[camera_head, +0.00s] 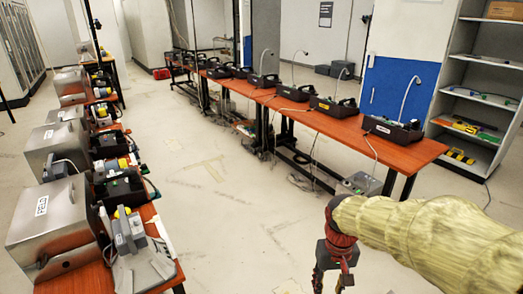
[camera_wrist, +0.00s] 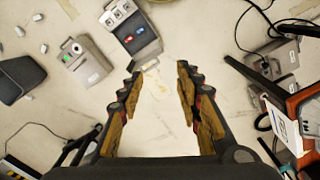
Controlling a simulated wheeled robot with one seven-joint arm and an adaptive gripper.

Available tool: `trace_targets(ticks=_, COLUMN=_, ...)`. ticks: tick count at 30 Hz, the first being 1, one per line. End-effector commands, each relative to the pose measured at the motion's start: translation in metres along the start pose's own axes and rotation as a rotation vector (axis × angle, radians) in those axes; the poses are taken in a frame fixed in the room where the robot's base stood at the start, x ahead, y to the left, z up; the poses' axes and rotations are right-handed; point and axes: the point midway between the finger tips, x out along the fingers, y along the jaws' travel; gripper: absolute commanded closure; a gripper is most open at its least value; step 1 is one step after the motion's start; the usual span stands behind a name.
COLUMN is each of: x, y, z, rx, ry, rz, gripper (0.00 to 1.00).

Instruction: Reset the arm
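My arm, in a yellowish sleeve (camera_head: 420,230), reaches in from the lower right of the head view. My gripper (camera_head: 333,280) hangs from it with the fingers pointing down, partly cut off by the bottom edge. In the wrist view my gripper (camera_wrist: 160,78) is open, with two padded fingers apart. Nothing is between the fingers except a view of the pale floor (camera_wrist: 158,115). No held object shows in either view.
Paging phones, including a near black one (camera_head: 393,130), stand on a long table (camera_head: 425,150). Metal boxes (camera_head: 45,222) line the left tables. Grey control boxes (camera_wrist: 130,30) (camera_wrist: 85,62) and cables lie below the gripper. A shelf (camera_head: 480,75) stands right. The middle aisle (camera_head: 215,190) is clear.

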Motion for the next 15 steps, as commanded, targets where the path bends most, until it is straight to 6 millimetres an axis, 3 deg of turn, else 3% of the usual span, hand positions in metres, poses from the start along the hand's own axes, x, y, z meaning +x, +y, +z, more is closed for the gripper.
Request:
trace_targets(ticks=3, x=-0.025, y=0.001, z=0.031, rx=0.007, ry=0.058, rz=-0.005, gripper=0.65)
trace_targets(ticks=15, x=-0.084, y=0.003, z=0.118, rx=0.032, ry=0.259, rz=-0.01, gripper=0.65)
